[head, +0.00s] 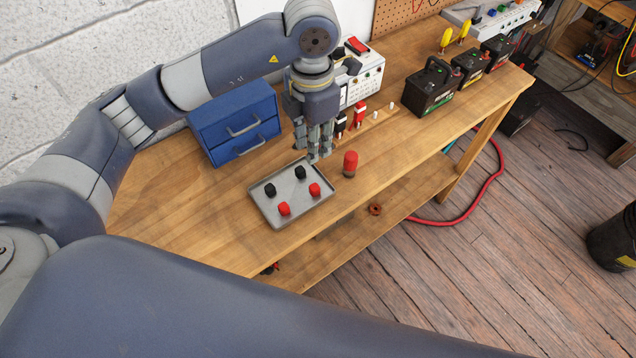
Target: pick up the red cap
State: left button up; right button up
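Two red caps lie on a grey tray (259,212) on the wooden bench: one red cap (284,209) near the tray's front edge and another red cap (315,189) toward its right side. Two black caps, one left (270,190) and one farther back (300,172), share the tray. A red-topped cylinder (350,162) stands upright on the bench just right of the tray. My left gripper (319,157) points down by the tray's far right corner, behind the red caps and left of the cylinder. Its finger gap is unclear. My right gripper is not in view.
A blue drawer box (235,122) stands left behind the tray. A white device (363,72) with a red switch is behind my gripper, with red and black pieces and small pegs before it. Several batteries (432,88) stand at the right. The bench front is clear.

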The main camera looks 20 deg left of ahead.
pick_arm(q)
notch_tip(320, 180, down, 4)
jog(key=b, duration=0.3)
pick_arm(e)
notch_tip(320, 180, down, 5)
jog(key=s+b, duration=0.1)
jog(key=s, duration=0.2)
pick_arm(q)
jog(key=p, duration=0.1)
send_over(315, 187)
notch_tip(315, 187, down, 6)
jog(key=shift+w+a+f, duration=0.1)
jog(key=shift+f+p, duration=0.3)
jog(key=shift+f, duration=0.2)
notch_tip(315, 187, down, 3)
jog(key=shift+f+p, duration=0.2)
jog(key=shift+p, duration=0.7)
jog(key=shift+f, duration=0.7)
jog(key=c, duration=0.4)
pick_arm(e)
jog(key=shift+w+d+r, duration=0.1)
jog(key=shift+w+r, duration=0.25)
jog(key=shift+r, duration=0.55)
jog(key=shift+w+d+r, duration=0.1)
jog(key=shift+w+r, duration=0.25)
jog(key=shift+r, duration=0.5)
pick_arm(q)
jog(key=shift+o, duration=0.2)
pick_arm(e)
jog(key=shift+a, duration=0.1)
